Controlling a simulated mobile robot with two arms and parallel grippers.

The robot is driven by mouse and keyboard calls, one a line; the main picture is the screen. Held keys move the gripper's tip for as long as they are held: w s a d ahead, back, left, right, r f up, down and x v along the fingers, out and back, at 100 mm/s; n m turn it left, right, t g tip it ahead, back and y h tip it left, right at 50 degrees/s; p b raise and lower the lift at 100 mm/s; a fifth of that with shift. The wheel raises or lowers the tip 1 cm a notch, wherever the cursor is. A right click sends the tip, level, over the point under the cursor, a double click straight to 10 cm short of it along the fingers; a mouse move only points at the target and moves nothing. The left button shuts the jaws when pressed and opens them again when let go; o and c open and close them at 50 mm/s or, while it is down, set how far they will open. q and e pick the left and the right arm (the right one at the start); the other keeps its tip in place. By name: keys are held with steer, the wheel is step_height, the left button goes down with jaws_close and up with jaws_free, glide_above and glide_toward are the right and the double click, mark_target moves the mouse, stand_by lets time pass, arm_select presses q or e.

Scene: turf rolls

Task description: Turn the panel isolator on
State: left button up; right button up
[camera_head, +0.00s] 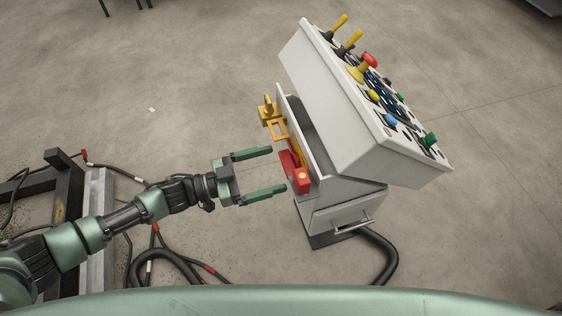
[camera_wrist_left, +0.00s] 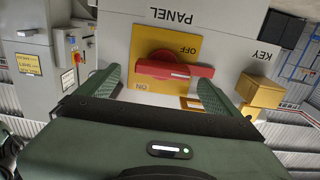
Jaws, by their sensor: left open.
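The panel isolator has a red handle (camera_wrist_left: 175,70) on a yellow plate (camera_wrist_left: 205,45), with OFF and ON marks that read upside down in the left wrist view. Its bar lies crosswise in that view, below the OFF mark. In the head view the red handle (camera_head: 301,180) sits low on the left side of the grey console (camera_head: 335,100). My left gripper (camera_head: 279,170) is open and empty, pointing at the isolator. Its fingertips are just short of the handle in the head view; whether they touch it I cannot tell. My right gripper is not in view.
A yellow block (camera_wrist_left: 262,92) stands beside the isolator, near the KEY label. The console top carries levers, a red knob (camera_head: 369,60) and several buttons. A thick black cable (camera_head: 383,255) leaves the console base. A dark metal frame (camera_head: 70,200) and cables lie at left.

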mark_target(283, 165)
arm_select(q)
steer(key=x, duration=0.3)
steer(key=shift+w+d, duration=0.2)
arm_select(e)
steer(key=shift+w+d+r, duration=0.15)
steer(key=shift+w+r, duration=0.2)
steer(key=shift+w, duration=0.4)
arm_select(q)
steer(key=shift+f, duration=0.1)
steer(key=shift+c, duration=0.3)
steer(key=c, duration=1.3)
